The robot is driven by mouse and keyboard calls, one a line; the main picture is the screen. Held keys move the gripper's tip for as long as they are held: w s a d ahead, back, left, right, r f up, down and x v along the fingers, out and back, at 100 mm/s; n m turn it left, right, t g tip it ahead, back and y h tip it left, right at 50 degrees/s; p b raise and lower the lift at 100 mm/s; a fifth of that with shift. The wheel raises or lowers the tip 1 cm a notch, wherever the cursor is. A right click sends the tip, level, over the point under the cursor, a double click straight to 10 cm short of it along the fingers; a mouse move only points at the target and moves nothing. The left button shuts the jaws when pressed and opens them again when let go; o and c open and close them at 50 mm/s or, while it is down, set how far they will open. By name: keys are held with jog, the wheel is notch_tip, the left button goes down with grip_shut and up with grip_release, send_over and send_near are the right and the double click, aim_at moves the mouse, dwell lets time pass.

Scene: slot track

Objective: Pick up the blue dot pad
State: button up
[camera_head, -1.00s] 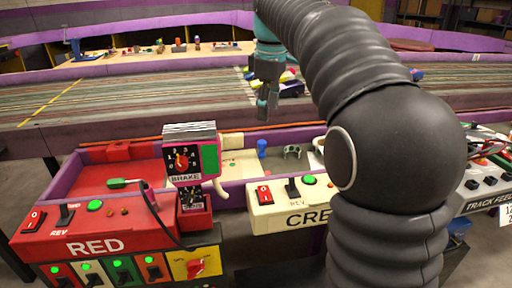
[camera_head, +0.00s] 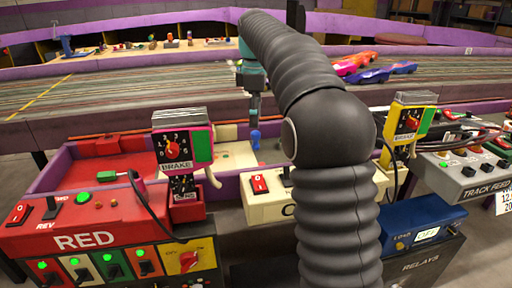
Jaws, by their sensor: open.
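A small upright blue object (camera_head: 256,138), which may be the blue dot pad, stands in the cream tray (camera_head: 237,153) behind the cream control panel. It is small, and its details cannot be made out. My gripper (camera_head: 254,117) points down directly above it in the picture, teal and dark, with its fingers open and nothing seen in them. Whether the fingertips touch the blue object cannot be told. My dark ribbed arm hides the right part of the cream tray.
A brake box (camera_head: 183,145) stands left of the tray, above the red panel (camera_head: 90,240). A yellow controller (camera_head: 408,128) and a blue box (camera_head: 425,228) are at right. Several toy cars (camera_head: 372,75) sit on the track behind.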

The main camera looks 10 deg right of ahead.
aim_at(256, 131)
jog(key=shift+w+d+f+b, duration=0.1)
jog(key=shift+f+b, duration=0.35)
jog(key=shift+f, duration=1.1)
jog(key=shift+w+d+f+b, duration=0.1)
jog(key=shift+f+b, duration=0.3)
jog(key=shift+f, duration=1.15)
grip_shut()
